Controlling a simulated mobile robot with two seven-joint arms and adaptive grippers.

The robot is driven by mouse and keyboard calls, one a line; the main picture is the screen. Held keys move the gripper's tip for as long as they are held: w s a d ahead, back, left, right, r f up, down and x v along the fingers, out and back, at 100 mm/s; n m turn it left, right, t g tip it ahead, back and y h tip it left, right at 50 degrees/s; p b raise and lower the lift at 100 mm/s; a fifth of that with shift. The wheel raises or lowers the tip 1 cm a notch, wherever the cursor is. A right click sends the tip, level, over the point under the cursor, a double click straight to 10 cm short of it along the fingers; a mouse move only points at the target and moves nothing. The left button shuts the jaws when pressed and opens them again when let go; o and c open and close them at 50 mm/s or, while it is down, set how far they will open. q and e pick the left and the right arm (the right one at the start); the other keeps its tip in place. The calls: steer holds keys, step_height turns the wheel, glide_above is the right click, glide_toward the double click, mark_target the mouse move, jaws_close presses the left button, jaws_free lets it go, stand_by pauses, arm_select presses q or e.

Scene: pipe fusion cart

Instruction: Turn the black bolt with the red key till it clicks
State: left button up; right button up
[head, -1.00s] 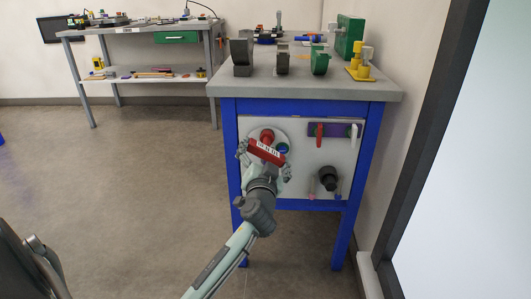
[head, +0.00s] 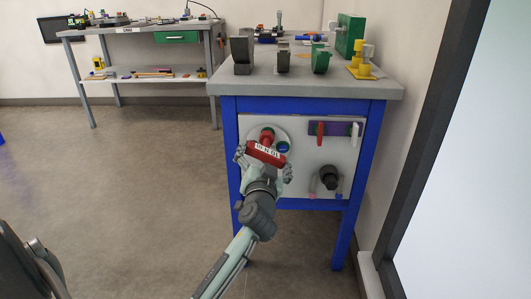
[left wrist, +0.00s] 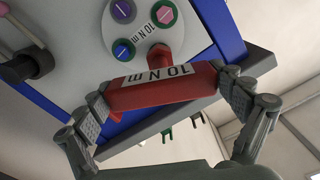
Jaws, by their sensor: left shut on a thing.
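The red key (head: 266,153), with a white label reading 10 N m, is a thick bar with a short shaft. My left gripper (head: 265,165) is shut across the bar, one finger at each end. In the left wrist view the bar of the key (left wrist: 160,92) lies between the fingers, and its shaft reaches the rim area of a round pale plate (left wrist: 135,40). That plate bears purple, green-and-pink and blue bolts. I see no black bolt on the plate; the shaft's tip may cover it. My right gripper is not in view.
The plate sits on the white front panel (head: 300,183) of a blue cart. Right of it are a black knob (head: 329,177) with hose-like pieces and a purple rack (head: 335,129) holding red and white handles.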

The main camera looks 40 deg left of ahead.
arm_select(q)
steer(key=shift+v, duration=1.25)
steer(key=shift+s+d+r, duration=0.1)
steer(key=shift+d, duration=0.05)
steer(key=shift+v, duration=0.85)
